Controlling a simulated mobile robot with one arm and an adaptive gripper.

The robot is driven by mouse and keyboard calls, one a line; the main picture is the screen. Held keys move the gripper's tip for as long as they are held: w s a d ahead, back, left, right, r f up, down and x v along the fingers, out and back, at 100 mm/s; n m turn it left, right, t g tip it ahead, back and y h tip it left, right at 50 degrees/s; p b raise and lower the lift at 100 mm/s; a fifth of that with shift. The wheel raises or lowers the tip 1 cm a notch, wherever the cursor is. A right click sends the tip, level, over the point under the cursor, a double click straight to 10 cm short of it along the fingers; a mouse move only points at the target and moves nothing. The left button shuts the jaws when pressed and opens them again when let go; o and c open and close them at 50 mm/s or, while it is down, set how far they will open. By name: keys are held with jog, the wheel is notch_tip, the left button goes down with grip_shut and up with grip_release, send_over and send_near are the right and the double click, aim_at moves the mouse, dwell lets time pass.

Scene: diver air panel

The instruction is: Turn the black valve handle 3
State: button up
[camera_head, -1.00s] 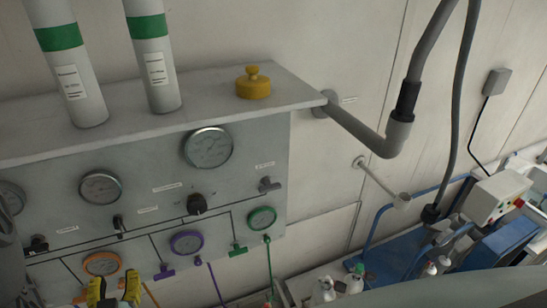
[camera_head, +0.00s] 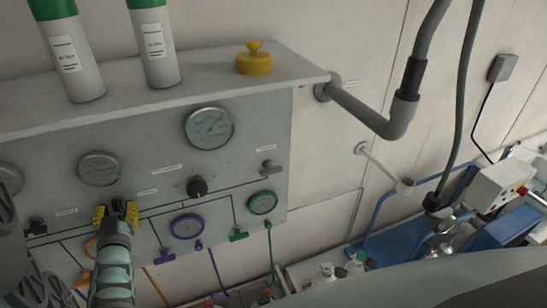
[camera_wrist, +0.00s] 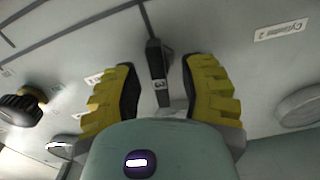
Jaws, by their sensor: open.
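The black valve handle 3 (camera_wrist: 155,60) shows in the wrist view as a narrow black lever marked "3". It lies between the two yellow fingers of my gripper (camera_wrist: 160,72), with a gap on each side. My gripper is open and empty. In the head view my gripper (camera_head: 117,212) is in front of the panel (camera_head: 240,160), below a round gauge (camera_head: 99,169), and it hides the handle there.
A black knob (camera_head: 197,187) is right of my gripper and another black valve (camera_head: 36,226) is left of it. A purple gauge (camera_head: 187,226) and a green gauge (camera_head: 262,203) sit lower right. A shelf with a yellow cap (camera_head: 254,60) juts out above.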

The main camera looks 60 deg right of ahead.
jog(key=shift+w+d, duration=0.2)
jog(key=shift+a, duration=0.1)
grip_shut()
dwell(0.4)
